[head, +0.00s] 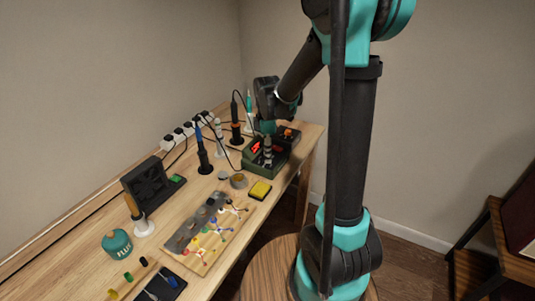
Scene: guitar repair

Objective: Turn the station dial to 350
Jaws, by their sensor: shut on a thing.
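The soldering station (256,167) is a dark green box near the far right end of the workbench. Red lit displays (256,147) show on its top, too small to read. My gripper (267,158) points down onto the top of the station, its fingers shut at the station dial. The fingers hide the dial, so its setting cannot be read.
Several soldering irons in stands, including a blue one (203,155), rise close to the left of my gripper. A power strip (187,131) runs along the wall. A yellow sponge (260,190), a black fan (147,183), a flux pot (117,243) and a component board (205,233) occupy the workbench (225,262).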

